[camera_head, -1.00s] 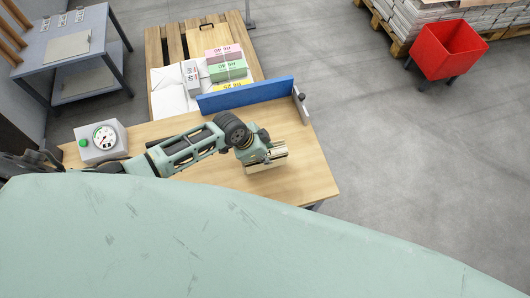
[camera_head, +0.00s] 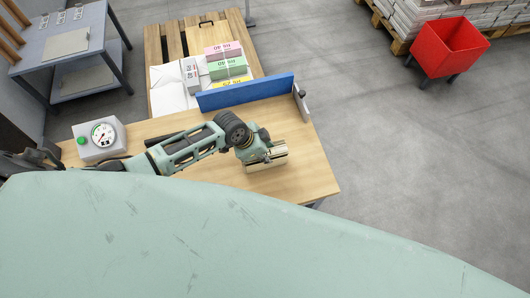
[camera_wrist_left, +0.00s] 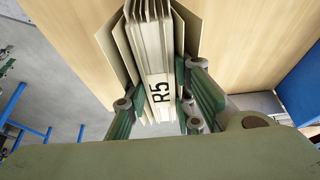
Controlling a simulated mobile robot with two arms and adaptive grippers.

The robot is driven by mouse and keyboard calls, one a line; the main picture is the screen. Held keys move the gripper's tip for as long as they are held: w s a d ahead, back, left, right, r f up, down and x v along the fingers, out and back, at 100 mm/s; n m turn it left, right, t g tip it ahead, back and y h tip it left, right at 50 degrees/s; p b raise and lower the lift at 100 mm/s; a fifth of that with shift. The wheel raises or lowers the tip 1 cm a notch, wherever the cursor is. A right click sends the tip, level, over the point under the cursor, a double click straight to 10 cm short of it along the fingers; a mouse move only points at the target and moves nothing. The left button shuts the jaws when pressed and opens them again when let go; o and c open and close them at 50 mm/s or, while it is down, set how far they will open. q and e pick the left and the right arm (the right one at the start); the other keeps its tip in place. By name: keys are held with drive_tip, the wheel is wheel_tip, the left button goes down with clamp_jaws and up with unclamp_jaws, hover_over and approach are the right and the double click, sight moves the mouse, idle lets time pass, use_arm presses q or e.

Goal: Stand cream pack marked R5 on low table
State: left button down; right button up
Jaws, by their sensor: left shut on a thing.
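The cream pack marked R5 (camera_wrist_left: 152,60) is between the fingers of my left gripper (camera_wrist_left: 158,108) in the left wrist view, its label facing the camera. In the head view the left gripper (camera_head: 262,155) is over the right part of the low wooden table (camera_head: 318,178), with the cream pack (camera_head: 268,163) under it, mostly hidden by the gripper. I cannot tell whether the pack touches the table top. My right gripper is not in view.
A blue upright board (camera_head: 246,92) runs along the table's back edge. A gauge box (camera_head: 100,140) stands at the table's left. Behind, pink, green and yellow packs (camera_head: 228,68) lie on a slatted pallet (camera_head: 168,45). A red bin (camera_head: 446,50) stands far right.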

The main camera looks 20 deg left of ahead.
use_arm(q)
drive_tip(key=shift+f, duration=0.1)
drive_tip(key=c, duration=1.4)
unclamp_jaws()
drive_tip(key=v, duration=1.2)
